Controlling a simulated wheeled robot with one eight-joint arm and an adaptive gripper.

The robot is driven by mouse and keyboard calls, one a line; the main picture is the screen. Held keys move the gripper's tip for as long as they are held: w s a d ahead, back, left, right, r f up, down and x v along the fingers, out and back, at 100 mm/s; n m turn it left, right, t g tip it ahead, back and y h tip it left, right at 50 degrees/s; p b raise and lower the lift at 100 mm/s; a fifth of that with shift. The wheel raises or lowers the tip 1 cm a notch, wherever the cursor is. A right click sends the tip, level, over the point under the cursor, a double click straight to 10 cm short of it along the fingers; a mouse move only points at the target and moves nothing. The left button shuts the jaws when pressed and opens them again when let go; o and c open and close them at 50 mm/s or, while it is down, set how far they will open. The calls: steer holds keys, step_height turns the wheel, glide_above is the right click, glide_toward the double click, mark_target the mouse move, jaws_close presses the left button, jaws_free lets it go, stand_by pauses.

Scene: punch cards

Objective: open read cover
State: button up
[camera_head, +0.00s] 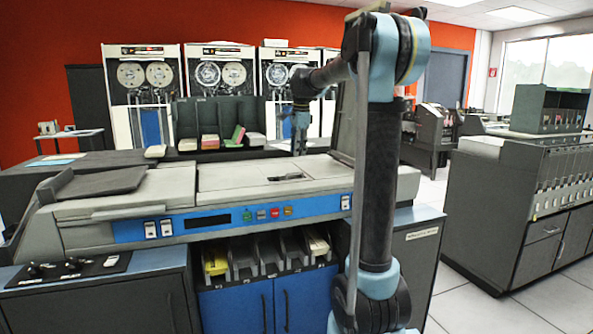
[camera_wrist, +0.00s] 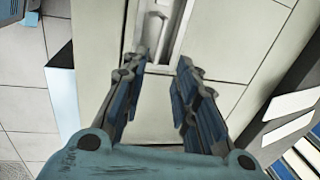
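The card machine has a long pale top with a flat cover (camera_head: 262,171) that lies closed, with a small dark recess (camera_head: 288,178) at its right part. A grey panel (camera_head: 345,118) stands upright at the machine's right end, partly behind my arm. I cannot tell which of these is the read cover. My gripper (camera_head: 299,148) hangs pointing down at the machine's far side. In the wrist view, my gripper (camera_wrist: 160,85) has its two fingers apart with nothing between them. Ahead of the fingertips is a pale surface with a recessed slot (camera_wrist: 160,32) holding a metallic piece.
A blue control strip (camera_head: 240,216) with buttons runs along the machine's front, above card stackers (camera_head: 268,256). A card rack (camera_head: 220,125) and tape drives (camera_head: 143,85) stand behind. Another cabinet (camera_head: 520,200) stands at the right, with open floor before it.

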steer(key=f, duration=0.2)
steer(key=w+f, duration=0.1)
steer(key=f, duration=0.5)
steer(key=shift+w+a+f, duration=0.25)
steer(key=shift+w, duration=0.05)
jaws_close()
